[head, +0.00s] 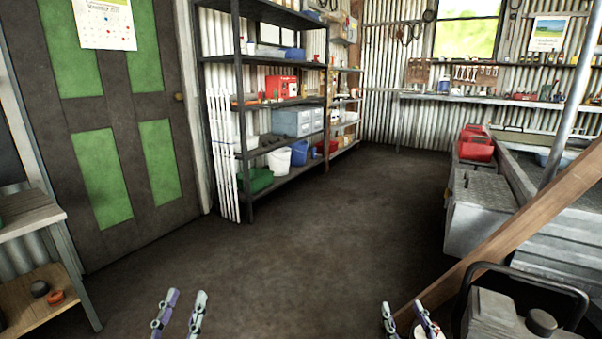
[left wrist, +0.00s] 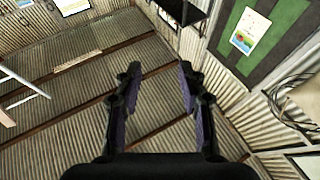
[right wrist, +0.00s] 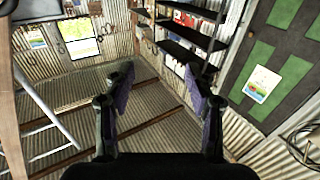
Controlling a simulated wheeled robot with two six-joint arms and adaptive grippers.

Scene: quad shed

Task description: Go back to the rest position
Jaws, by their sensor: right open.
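My left gripper (head: 187,294) is at the bottom edge of the head view, left of the middle, pointing forward over the floor. Its two fingers stand apart with nothing between them, and they also show in the left wrist view (left wrist: 158,75). My right gripper (head: 402,305) is at the bottom edge of the head view, right of the middle. Its fingers are apart and empty, as the right wrist view (right wrist: 157,80) also shows. Both arms above the grippers are out of the head view.
A slanted wooden beam (head: 520,220) and a grey machine with a black handle (head: 495,318) are close to my right gripper. A small table (head: 30,215) stands at the left, by a green-panelled door (head: 100,170). Shelves (head: 285,100) stand behind. The middle floor (head: 300,240) is clear.

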